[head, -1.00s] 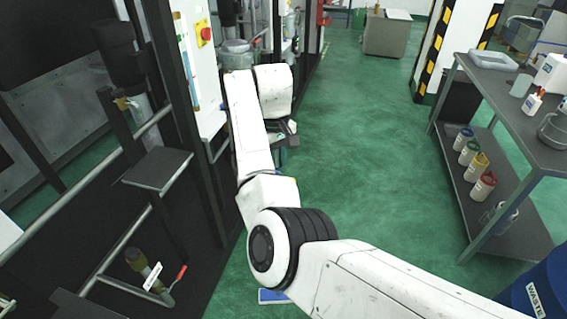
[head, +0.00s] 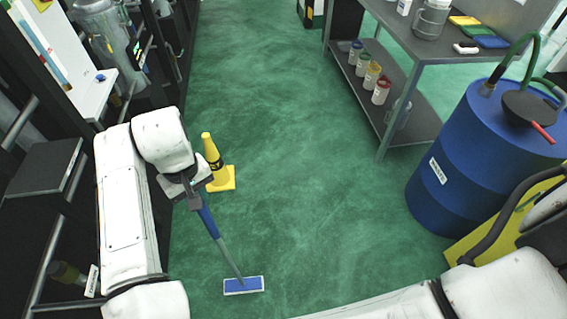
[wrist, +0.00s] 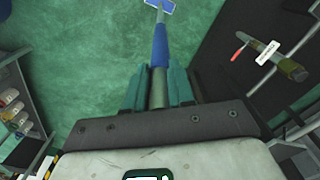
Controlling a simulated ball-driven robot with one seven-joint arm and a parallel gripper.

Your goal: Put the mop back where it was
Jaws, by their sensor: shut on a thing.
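The mop (head: 208,222) has a blue and grey pole and a flat blue-and-white head (head: 243,285) low in the head view. The pole slants down and to the right from my gripper (head: 189,192), and the head looks close to or on the green floor; I cannot tell whether it touches. In the wrist view my gripper's teal fingers (wrist: 157,85) are shut around the pole, whose blue part (wrist: 160,45) runs away from me to the head (wrist: 160,4) at the top edge. The mop's original place is not identifiable here.
A yellow cone (head: 214,155) stands on the floor just behind the mop. Dark rack frames and a step (head: 42,165) line the left. A grey shelf table (head: 400,140) and a blue waste drum (head: 455,150) stand right. The floor between is clear.

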